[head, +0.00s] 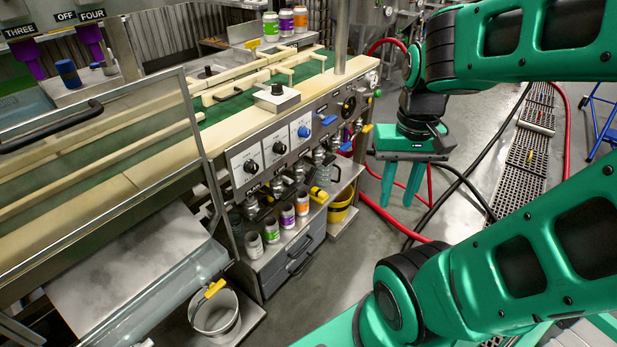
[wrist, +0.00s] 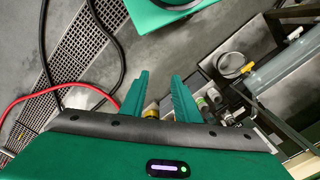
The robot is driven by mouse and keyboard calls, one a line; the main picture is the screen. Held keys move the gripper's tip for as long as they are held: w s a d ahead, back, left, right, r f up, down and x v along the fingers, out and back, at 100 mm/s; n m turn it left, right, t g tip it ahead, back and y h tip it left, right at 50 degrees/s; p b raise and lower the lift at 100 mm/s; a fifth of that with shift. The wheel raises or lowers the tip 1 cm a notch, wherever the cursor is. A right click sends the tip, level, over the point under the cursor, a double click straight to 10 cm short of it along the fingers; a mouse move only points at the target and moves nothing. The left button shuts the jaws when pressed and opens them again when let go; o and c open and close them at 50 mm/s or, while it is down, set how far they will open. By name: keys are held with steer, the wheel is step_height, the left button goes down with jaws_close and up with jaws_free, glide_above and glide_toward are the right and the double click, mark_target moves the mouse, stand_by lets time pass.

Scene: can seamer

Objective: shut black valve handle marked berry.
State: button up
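Several taps with small handles sit in a row under the front panel of the seamer. No label reading berry is legible, so I cannot tell which black handle is meant. My gripper (head: 396,204) hangs in the air right of the panel, fingers pointing down, apart from the taps. It is open and empty; its fingers also show in the wrist view (wrist: 160,77).
Several labelled cans, including a purple one (head: 287,214), stand on a shelf below the taps. A metal bucket (head: 214,312) and a yellow bucket (head: 342,208) stand low beside it. Red hoses and black cables cross the floor near a drain grate (head: 529,140).

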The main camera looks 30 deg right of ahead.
mark_target(312, 176)
steer(key=w+d+f+n+t+y, duration=0.2)
steer(key=w+f+n+t+y, duration=0.45)
steer(key=w+f, duration=2.05)
steer(key=w+d+f+m+t, duration=0.45)
steer(key=w+d+t, duration=0.25)
steer(key=d+t, duration=0.3)
steer(key=shift+m+t+h, duration=0.25)
steer(key=shift+m+t, duration=0.05)
steer(key=shift+t, duration=0.05)
steer(key=x, duration=1.1)
steer(key=shift+s+a+r, duration=0.1)
steer(key=shift+a, duration=0.1)
